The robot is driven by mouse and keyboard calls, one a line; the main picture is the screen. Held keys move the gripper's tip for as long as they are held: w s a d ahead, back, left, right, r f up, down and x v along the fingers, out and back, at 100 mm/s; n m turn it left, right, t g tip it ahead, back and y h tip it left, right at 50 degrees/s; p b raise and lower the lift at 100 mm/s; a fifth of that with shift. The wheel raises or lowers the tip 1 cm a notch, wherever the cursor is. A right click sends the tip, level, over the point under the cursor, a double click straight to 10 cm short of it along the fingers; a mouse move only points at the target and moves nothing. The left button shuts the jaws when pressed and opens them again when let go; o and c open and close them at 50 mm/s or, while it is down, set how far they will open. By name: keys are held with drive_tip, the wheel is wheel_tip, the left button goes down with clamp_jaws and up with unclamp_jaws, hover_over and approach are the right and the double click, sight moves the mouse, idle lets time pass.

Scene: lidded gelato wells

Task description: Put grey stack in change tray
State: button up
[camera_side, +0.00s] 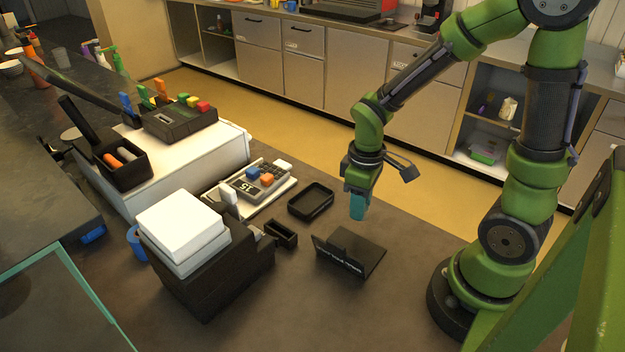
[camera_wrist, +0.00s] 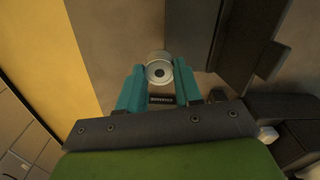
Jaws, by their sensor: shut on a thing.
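My gripper (camera_side: 357,215) points down above the dark counter, its teal fingers shut on the grey stack. In the wrist view the grey stack (camera_wrist: 159,70), round with a dark centre, sits between the fingertips (camera_wrist: 158,85). The stack cannot be made out in the side view. Whether the stack touches the counter is unclear.
A black stand with lettering (camera_side: 350,250) is just in front of my gripper; a dark form (camera_wrist: 238,45) shows in the wrist view. Left are a small black box (camera_side: 281,235), a white tray with a keypad (camera_side: 252,183) and a black holder with white stacks (camera_side: 205,285).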

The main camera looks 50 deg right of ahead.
drive_tip(key=w, duration=0.4)
drive_tip(key=w+f, duration=0.1)
drive_tip(key=w, duration=0.4)
drive_tip(key=w+d, duration=0.1)
drive_tip(key=w, duration=0.4)
drive_tip(key=shift+w+f, duration=0.1)
drive_tip(key=shift+f, duration=1.8)
drive_tip(key=shift+f, duration=0.15)
drive_tip(key=o, duration=1.1)
